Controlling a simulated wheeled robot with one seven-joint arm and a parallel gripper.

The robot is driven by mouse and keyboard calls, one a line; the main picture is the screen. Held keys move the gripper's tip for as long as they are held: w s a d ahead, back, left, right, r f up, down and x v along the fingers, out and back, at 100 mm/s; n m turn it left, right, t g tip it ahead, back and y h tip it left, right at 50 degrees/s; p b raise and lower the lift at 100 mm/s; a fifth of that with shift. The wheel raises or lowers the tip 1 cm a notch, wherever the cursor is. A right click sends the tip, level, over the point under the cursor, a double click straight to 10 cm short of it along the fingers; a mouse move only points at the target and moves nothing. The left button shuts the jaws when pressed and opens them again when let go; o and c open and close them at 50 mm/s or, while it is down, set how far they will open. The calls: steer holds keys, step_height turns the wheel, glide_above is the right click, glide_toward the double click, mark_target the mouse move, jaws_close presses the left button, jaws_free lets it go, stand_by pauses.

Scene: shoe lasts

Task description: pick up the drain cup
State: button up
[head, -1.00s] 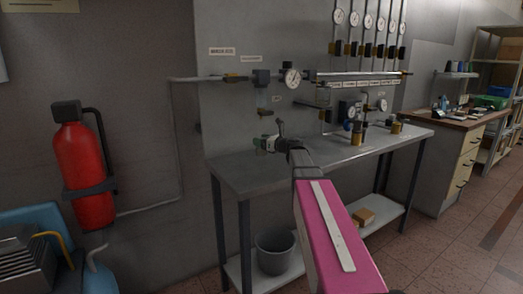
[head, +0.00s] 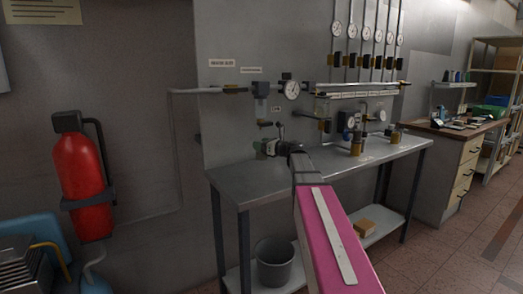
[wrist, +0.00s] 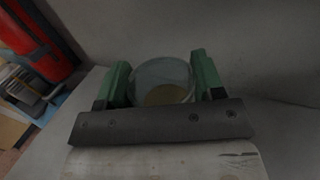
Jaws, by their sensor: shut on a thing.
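The drain cup (wrist: 162,82) is a clear round cup with a yellowish bottom, seen between the green fingers in the wrist view. My gripper (wrist: 160,80) is shut on it, one finger on each side. In the head view my gripper (head: 268,148) is above the left part of the grey bench (head: 250,181), just below a small brass fitting (head: 266,124) under the wall filter unit (head: 261,102). The cup is too small and covered to make out clearly in the head view.
A pressure gauge (head: 292,89) and pipe are on the wall panel just above my gripper. Brass-bottomed parts (head: 356,147) stand further right on the bench. A grey bin (head: 274,262) is on the lower shelf. A red extinguisher (head: 83,170) hangs at left. The bench's front left is clear.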

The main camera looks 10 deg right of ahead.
steer(key=s+d+r, duration=0.2)
steer(key=s+d, duration=0.1)
steer(key=s, duration=0.6)
steer(key=s+d+r, duration=0.1)
steer(key=s+d, duration=0.3)
steer(key=s, duration=0.5)
steer(key=shift+d+r, duration=0.25)
steer(key=shift+r, duration=0.1)
stand_by(1.1)
